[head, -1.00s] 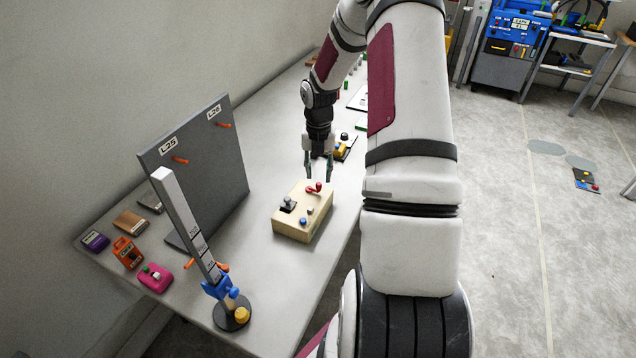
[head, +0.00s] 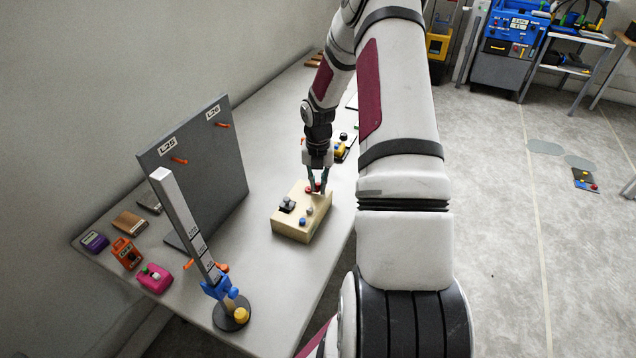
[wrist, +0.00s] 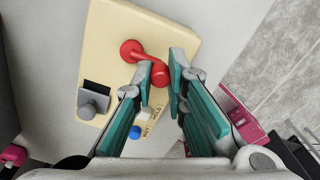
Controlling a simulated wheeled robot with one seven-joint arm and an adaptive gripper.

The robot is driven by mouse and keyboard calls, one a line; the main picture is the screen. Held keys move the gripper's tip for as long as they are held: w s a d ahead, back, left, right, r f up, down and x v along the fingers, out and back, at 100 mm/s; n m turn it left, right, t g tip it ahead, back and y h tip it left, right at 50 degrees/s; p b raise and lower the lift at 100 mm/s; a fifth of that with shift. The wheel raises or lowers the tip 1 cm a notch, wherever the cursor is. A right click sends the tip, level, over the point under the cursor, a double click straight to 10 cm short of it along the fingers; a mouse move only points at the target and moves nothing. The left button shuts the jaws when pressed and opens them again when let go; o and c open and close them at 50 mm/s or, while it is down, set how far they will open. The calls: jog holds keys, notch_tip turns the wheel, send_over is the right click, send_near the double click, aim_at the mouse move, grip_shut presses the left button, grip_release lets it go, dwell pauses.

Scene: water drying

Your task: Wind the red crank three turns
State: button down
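The red crank (wrist: 131,50) sits on top of a cream box (head: 284,226) on the grey table. In the wrist view, its arm runs from a round hub to a red knob (wrist: 160,75) at lower right. My gripper (wrist: 161,76) points down over the box, with its teal-padded fingers closed in on either side of the knob. It also shows in the head view (head: 317,190), where the fingers partly hide the crank. Any very small gap at the fingertips is hard to make out.
The box also bears a grey knob on a dark plate (wrist: 96,98), a white button (wrist: 146,112) and a blue button (wrist: 135,132). A grey upright panel (head: 215,160) and a tall scale stand (head: 185,225) are to the left. Small coloured objects lie at far left.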

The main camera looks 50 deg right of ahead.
jog(key=shift+a+m, duration=0.1)
jog(key=shift+m, duration=0.2)
